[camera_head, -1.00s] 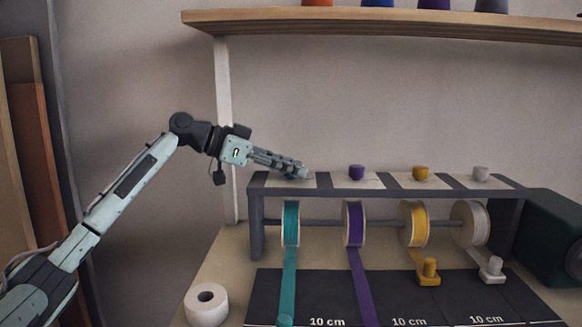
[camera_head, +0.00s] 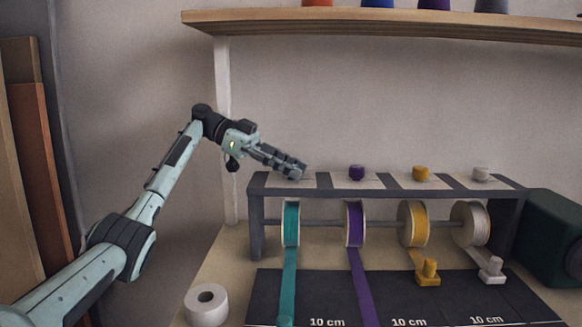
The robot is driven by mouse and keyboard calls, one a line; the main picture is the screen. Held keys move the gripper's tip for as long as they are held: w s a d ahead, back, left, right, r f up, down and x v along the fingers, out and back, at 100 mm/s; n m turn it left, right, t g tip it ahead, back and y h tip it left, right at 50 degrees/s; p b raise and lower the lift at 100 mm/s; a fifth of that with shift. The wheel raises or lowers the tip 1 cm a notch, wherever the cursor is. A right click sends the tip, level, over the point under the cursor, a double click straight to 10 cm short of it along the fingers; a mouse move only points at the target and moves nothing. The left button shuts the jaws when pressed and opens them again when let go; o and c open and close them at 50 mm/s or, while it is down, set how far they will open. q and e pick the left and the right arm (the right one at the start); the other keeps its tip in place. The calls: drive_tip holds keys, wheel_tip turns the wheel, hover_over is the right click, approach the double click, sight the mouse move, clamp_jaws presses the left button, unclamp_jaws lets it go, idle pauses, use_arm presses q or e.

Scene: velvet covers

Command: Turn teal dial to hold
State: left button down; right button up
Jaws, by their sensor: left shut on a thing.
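My left gripper (camera_head: 297,172) reaches down from the upper left to the left end of the grey rack (camera_head: 385,189). It is shut on the teal dial, at the dial place above the teal ribbon spool (camera_head: 291,224). The fingers hide the dial, so its setting cannot be read. The teal ribbon (camera_head: 288,285) hangs from its spool onto the dark mat. My right gripper is not in view.
Purple (camera_head: 357,172), yellow (camera_head: 420,173) and white (camera_head: 481,173) dials stand along the rack top. A dark green box (camera_head: 552,235) stands at right, a white roll (camera_head: 206,304) at front left. A wooden shelf (camera_head: 390,22) hangs above.

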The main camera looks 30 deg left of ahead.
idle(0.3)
use_arm(q)
drive_tip(key=c, duration=1.2)
unclamp_jaws()
drive_tip(key=shift+o, duration=0.2)
drive_tip(key=shift+v, duration=3.8)
